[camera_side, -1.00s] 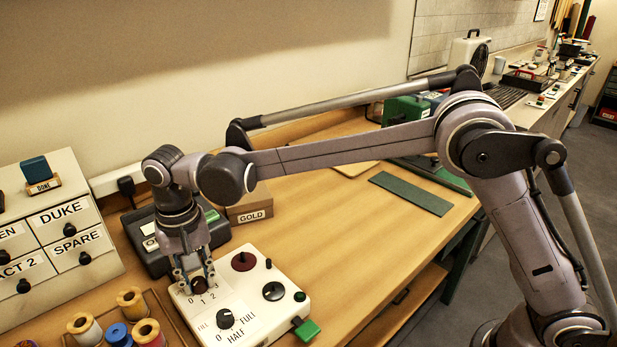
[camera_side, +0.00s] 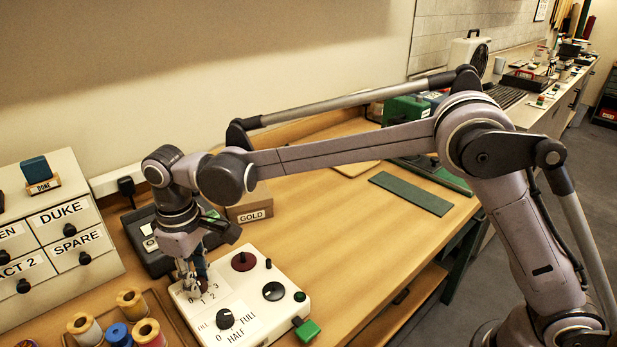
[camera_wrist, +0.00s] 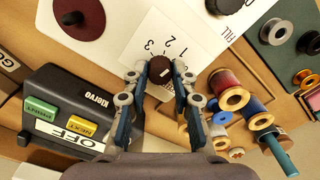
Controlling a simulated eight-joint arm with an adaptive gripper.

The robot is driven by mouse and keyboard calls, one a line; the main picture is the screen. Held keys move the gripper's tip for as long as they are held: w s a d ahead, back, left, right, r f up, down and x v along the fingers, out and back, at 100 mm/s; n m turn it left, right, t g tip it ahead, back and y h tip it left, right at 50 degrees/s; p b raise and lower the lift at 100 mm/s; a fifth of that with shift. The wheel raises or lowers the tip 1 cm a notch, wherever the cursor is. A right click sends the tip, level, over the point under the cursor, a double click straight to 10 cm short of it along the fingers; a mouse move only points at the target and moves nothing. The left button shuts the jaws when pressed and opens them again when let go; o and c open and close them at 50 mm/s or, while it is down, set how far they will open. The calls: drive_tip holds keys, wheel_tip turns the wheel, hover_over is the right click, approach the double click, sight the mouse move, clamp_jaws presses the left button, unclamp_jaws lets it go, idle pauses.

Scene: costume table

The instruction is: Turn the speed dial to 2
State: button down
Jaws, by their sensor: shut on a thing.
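The speed dial is a small dark red-brown knob (camera_wrist: 159,70) with a scale of printed numbers on a white control box (camera_side: 262,254). In the wrist view it sits between my fingertips, with the numbers just beyond it. My gripper (camera_side: 192,283) points down at the box's far left corner, its fingers closed around the knob's sides; it also shows in the wrist view (camera_wrist: 160,75). In the side view the fingers hide the knob, while the numbers show beside them. I cannot read clearly which number the knob's mark faces.
On the same box are a FILL knob (camera_side: 225,318), a dark red disc (camera_side: 243,261), a black disc (camera_side: 273,291) and a green tab (camera_side: 307,330). A dark button box (camera_wrist: 75,108) stands behind. Thread spools (camera_side: 131,302) stand in front at left. Free tabletop lies right.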

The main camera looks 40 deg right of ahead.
drive_tip(key=n, duration=0.6)
idle(0.6)
drive_tip(key=c, duration=1.1)
unclamp_jaws()
wheel_tip(320, 180, up, 12)
drive_tip(key=shift+f, duration=0.1)
